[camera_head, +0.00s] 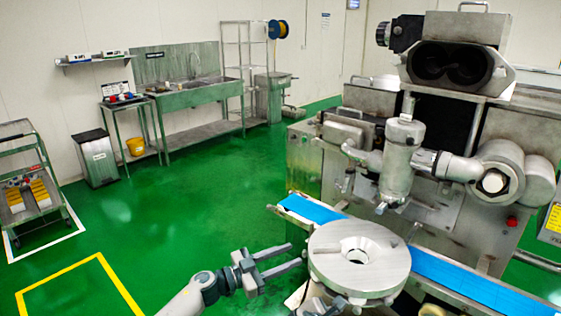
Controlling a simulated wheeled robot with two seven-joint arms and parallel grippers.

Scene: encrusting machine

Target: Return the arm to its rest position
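My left arm comes in from the bottom edge, left of centre. My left gripper (296,254) points to the right, with its two grey fingers apart and nothing seen between them. The fingertips are close to the left side of a round metal disc (375,273) with a hole in its middle; I cannot tell whether they touch it. Grey parts show under the disc at the bottom edge; I cannot tell whether they belong to my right gripper.
The encrusting machine (305,163) fills the right side, with a blue conveyor belt (465,285) running behind the disc. A cart (38,205) stands at the far left. A sink bench (200,97) stands at the back wall. The green floor (180,215) left of the gripper is clear.

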